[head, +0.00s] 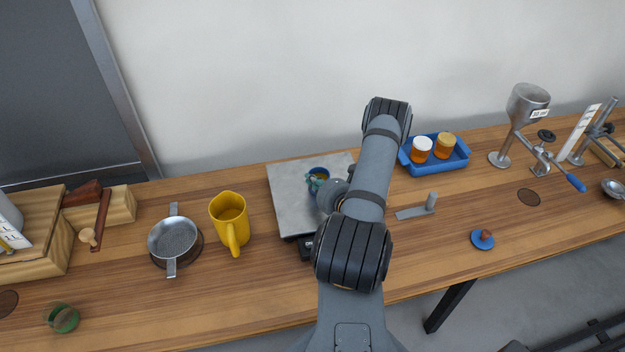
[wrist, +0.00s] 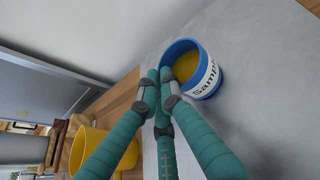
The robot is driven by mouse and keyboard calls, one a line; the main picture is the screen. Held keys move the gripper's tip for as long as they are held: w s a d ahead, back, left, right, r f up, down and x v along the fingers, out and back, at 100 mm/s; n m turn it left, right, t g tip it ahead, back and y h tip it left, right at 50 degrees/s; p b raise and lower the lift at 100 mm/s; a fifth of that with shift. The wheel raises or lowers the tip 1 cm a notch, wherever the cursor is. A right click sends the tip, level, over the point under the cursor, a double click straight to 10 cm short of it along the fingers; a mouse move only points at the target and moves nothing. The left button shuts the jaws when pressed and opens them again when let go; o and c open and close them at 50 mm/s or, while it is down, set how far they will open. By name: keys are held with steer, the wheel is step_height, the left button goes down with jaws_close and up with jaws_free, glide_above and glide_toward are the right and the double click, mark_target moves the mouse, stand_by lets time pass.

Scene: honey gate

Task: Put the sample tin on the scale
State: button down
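The sample tin (wrist: 206,82) is a small blue round tin with a white label and yellow-amber contents. In the head view the tin (head: 319,173) appears at the scale's grey plate (head: 292,200), partly hidden by my wrist and fingers. My gripper (wrist: 162,76) has teal fingers whose tips come close together at the tin's left rim. In the head view my gripper (head: 316,184) is over the plate. Whether the fingertips pinch the rim or only lie beside it is unclear. Contact between the tin's base and the plate is also not clear.
A yellow jug (head: 229,218) stands left of the scale, beside a metal strainer (head: 173,240). A blue tray (head: 436,168) with two jars is at the back right. A grey handled piece (head: 416,211) and a blue knobbed disc (head: 482,240) lie right of the scale.

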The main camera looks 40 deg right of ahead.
steer(key=c, duration=2.4)
jaws_free()
steer(key=shift+f, duration=0.15)
steer(key=shift+c, duration=0.2)
steer(key=o, duration=0.4)
steer(key=shift+c, duration=0.2)
steer(key=shift+o, duration=0.5)
steer(key=shift+r, duration=0.25)
steer(key=shift+s+f, duration=0.1)
steer(key=shift+s, duration=0.25)
steer(key=p+v, duration=0.3)
steer(key=v, duration=0.8)
steer(key=shift+r, duration=0.2)
